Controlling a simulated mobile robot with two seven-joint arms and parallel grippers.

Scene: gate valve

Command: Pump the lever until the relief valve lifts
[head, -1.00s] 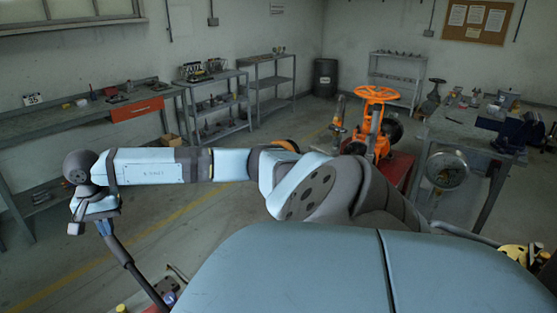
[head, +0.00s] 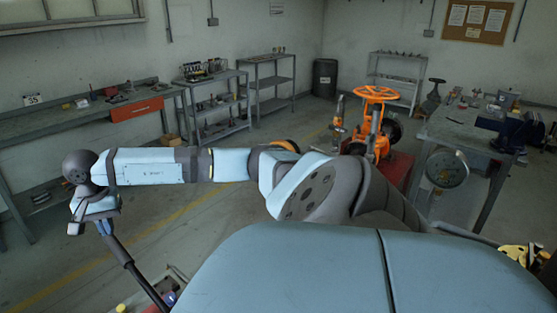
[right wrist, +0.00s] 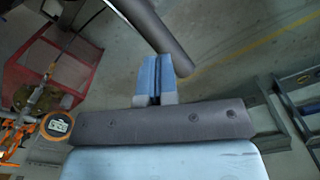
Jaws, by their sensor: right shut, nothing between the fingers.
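A lever (head: 130,264) with a dark grip runs down at a slant at the lower left of the head view. Its foot is near the bottom edge, partly hidden by my body. My right gripper (head: 103,226) is at the lever's upper end. In the right wrist view its blue fingers (right wrist: 153,76) are shut with nothing between them. The lever's dark grip (right wrist: 157,32) passes close to the fingertips there, and I cannot tell whether they touch. I cannot make out the relief valve. My left gripper is not in view.
An orange valve with a handwheel (head: 376,94) stands on a red base (head: 403,168) beyond my arm. Benches and shelves line the left and back walls. Floor between them is clear.

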